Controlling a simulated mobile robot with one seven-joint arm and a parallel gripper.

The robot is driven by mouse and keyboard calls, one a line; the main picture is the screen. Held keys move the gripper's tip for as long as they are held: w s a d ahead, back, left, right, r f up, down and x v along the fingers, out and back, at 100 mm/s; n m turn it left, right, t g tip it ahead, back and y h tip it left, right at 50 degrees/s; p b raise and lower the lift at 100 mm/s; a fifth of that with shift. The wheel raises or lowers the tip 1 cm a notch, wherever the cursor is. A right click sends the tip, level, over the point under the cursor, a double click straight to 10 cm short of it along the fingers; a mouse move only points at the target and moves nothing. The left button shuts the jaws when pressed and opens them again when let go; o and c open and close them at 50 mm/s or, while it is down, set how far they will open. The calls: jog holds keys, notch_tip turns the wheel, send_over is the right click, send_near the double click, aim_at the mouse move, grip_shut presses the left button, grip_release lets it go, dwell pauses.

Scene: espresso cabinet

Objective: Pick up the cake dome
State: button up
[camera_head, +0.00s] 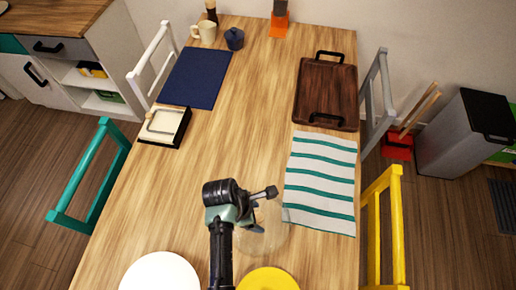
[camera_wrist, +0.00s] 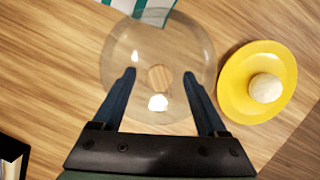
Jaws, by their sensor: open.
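The cake dome (camera_head: 262,241) is a clear, see-through round dome on the wooden table, partly behind my gripper (camera_head: 262,212) in the head view. In the wrist view the dome (camera_wrist: 185,50) shows as a transparent disc with a small wood-coloured round spot, perhaps its knob, at its middle. My gripper (camera_wrist: 159,74) is open, its two fingers spread on either side of that spot. I cannot tell how far the fingertips are above the dome. No contact is clear.
A yellow plate (camera_wrist: 233,85) with a pale ball (camera_wrist: 265,88) lies right of the dome; a white plate (camera_head: 160,275) is front left. A striped cloth (camera_head: 320,180) lies close behind. A brown tray (camera_head: 326,90) and blue mat (camera_head: 195,78) lie farther back. The table's middle is clear.

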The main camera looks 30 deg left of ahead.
jog(key=shift+c, duration=0.2)
grip_shut()
dwell(1.3)
